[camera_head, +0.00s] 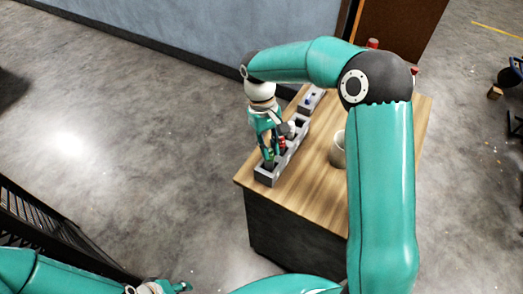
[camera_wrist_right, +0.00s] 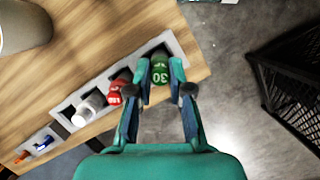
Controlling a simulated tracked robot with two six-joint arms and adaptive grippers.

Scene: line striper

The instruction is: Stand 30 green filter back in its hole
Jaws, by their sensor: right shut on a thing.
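The green filter (camera_wrist_right: 159,72), marked 30, is between the fingers of my right gripper (camera_wrist_right: 160,82) in the right wrist view. My right gripper (camera_head: 270,158) is shut on it, pointing down over the near end of the grey rack (camera_head: 264,179). The filter is at the rack's end hole (camera_wrist_right: 153,51); I cannot tell how far it is inside. A red filter (camera_wrist_right: 116,92) and a white one (camera_wrist_right: 87,110) stand in the same rack (camera_wrist_right: 176,42). My left gripper (camera_head: 165,287) shows partly at the bottom of the head view; its fingers are unclear.
The rack stands along the left edge of a wooden-topped cabinet (camera_head: 310,195). A pale round container (camera_head: 338,150) stands to its right, partly behind my right arm. A black mesh bin (camera_wrist_right: 290,85) is on the floor.

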